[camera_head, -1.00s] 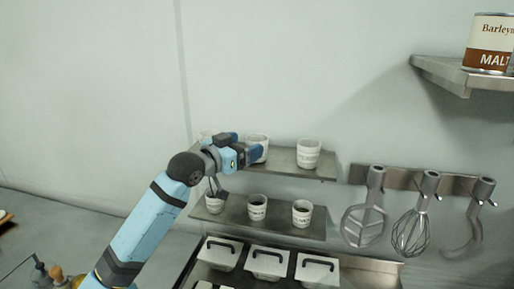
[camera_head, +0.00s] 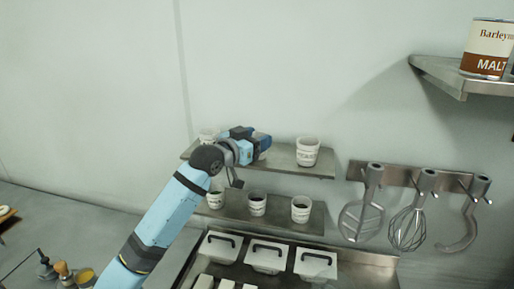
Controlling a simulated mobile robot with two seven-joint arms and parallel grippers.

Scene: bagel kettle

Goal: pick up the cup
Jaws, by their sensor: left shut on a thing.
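White cups with dark print stand on two metal shelves. On the upper shelf, one cup (camera_head: 307,152) stands at the right and another cup (camera_head: 208,136) shows partly at the left behind my arm. My left gripper (camera_head: 262,146) is over the middle of the upper shelf, its blue fingers pointing right. It is shut on a cup, which it hides almost wholly from this view. I cannot tell whether that cup is clear of the shelf. My right gripper is not in view.
The lower shelf (camera_head: 280,222) holds three cups, including a middle one (camera_head: 257,205). Lidded white containers (camera_head: 267,257) stand below. A whisk (camera_head: 409,228) and other tools hang from a rail at the right. A malt can (camera_head: 488,48) stands on a higher shelf.

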